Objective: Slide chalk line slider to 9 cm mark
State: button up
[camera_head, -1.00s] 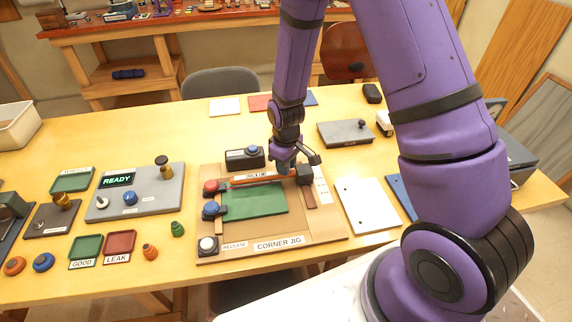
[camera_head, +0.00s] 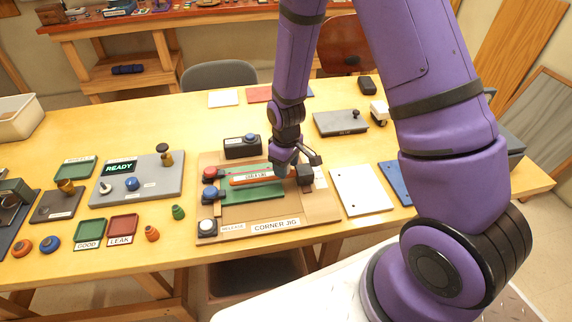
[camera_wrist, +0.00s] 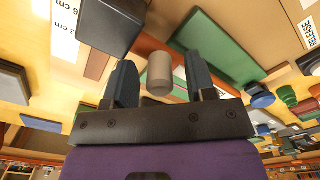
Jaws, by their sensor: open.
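The chalk line slider is an orange bar (camera_head: 250,179) with a white label, lying across the green plate (camera_head: 270,194) of the corner jig in the head view. A black block (camera_head: 304,174) sits at its right end, beside the white cm scale (camera_head: 320,177). In the wrist view the block (camera_wrist: 110,22) is beside the scale (camera_wrist: 66,25), where 3 cm and 6 cm show; no 9 cm mark is readable. My gripper (camera_head: 282,165) is at the bar's right part. In the wrist view my gripper (camera_wrist: 160,85) is open, its fingers either side of a grey knob (camera_wrist: 159,72); contact is unclear.
Red (camera_head: 210,173) and blue (camera_head: 208,197) knobs and a white button (camera_head: 207,226) line the jig's left side. A black box with a blue button (camera_head: 242,146) stands behind. A white plate (camera_head: 362,190) lies to the right. A grey READY panel (camera_head: 138,182) is further left.

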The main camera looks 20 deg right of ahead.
notch_tip(320, 180, up, 11)
jog(key=shift+f, duration=0.1)
dwell(0.6)
dwell(0.3)
jog(key=s+d+r+m+t, duration=0.15)
jog(key=s+r, duration=0.25)
jog(key=r, duration=0.5)
jog(key=s+d+r+m+t, duration=0.1)
jog(key=s+d+r+m, duration=0.15)
jog(key=r, duration=0.65)
jog(key=s+d+r+m+t, duration=0.1)
jog(key=s+r, duration=0.3)
jog(key=s, duration=0.4)
jog(key=s+d+r+m+t, duration=0.1)
jog(key=s+d+r, duration=0.1)
jog(key=s+r, duration=0.3)
jog(key=s, duration=0.3)
jog(key=shift+r+m+t, duration=0.3)
jog(key=shift+m+t, duration=0.05)
jog(key=shift+m, duration=0.05)
jog(key=shift+d, duration=0.1)
dwell(0.6)
